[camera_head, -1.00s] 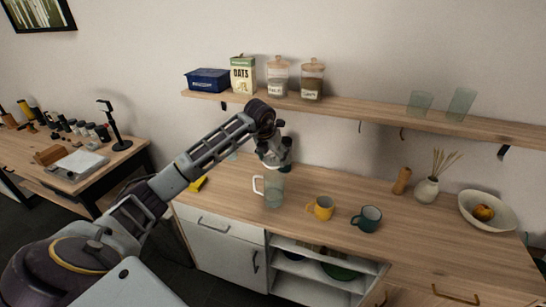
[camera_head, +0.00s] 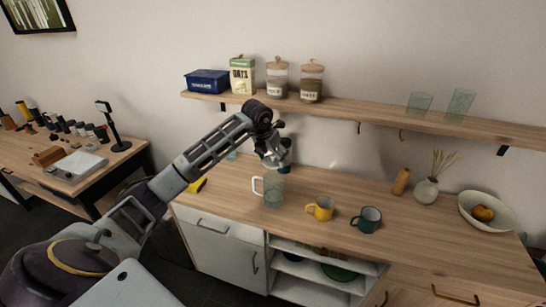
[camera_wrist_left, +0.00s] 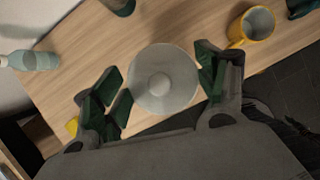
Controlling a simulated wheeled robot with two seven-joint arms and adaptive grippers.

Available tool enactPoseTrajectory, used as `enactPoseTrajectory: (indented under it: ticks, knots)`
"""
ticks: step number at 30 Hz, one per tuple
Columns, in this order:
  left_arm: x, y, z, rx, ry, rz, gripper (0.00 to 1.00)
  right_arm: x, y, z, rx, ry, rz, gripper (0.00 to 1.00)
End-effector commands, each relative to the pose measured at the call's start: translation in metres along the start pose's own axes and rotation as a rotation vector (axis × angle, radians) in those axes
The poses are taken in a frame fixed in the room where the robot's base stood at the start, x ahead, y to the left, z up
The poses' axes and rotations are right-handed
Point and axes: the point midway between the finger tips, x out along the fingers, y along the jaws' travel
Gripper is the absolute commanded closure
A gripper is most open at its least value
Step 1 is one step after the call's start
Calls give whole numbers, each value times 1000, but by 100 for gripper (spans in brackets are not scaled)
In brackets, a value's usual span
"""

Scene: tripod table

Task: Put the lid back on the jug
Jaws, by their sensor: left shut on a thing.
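The clear jug (camera_head: 274,193) with a pale handle stands upright near the left end of the wooden counter. My left gripper (camera_head: 273,161) is just above the jug's mouth, pointing down. In the left wrist view, the round grey lid (camera_wrist_left: 163,92) with a raised middle sits between the two fingers of my left gripper (camera_wrist_left: 162,84), which is shut on it. The lid covers what is beneath it there, so I cannot tell whether it touches the jug's rim. My right gripper is not in view.
A yellow mug (camera_head: 320,208) and a teal mug (camera_head: 366,219) stand right of the jug. A dark green container (camera_head: 286,151) is close behind my gripper. A pale blue bottle (camera_wrist_left: 36,60) stands to the left. The wall shelf (camera_head: 350,107) is above.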

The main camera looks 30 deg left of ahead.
Motion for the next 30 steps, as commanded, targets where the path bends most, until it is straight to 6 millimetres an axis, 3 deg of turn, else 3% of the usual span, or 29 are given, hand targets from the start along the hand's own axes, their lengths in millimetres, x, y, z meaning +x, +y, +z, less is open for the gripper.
enactPoseTrajectory:
  ticks: [30]
  knots:
    - [50, 0, -21, 0, 1, 1, 44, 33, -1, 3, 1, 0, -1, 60]
